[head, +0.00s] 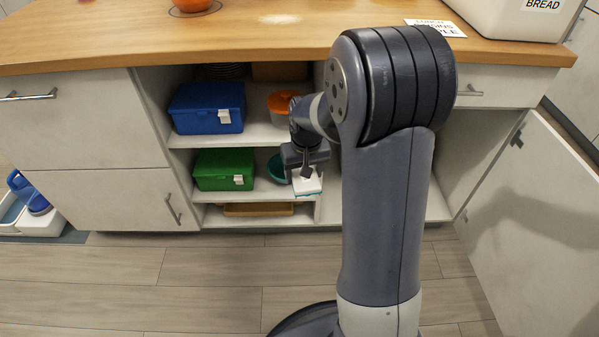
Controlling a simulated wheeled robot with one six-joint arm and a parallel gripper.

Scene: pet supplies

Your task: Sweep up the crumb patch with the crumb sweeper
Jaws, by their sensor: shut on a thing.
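My gripper (305,168) is low in front of the open cupboard, in the middle of the head view. It is shut on a small white block with a bluish lower edge, likely the crumb sweeper (308,186). The fingertips are small and partly hidden by my wrist. The held piece is at the front of the middle shelf, beside a teal bowl (277,168); I cannot tell whether it touches the shelf. A pale patch, likely the crumb patch (280,18), lies on the wooden counter above, well away from my gripper.
A blue box (205,108), a green box (222,170) and an orange-lidded bowl (284,104) fill the shelves (262,136). The cupboard door (535,220) stands open at right. A bread bin (510,18), a card (437,27) and an orange bowl (192,5) stand on the counter (120,38).

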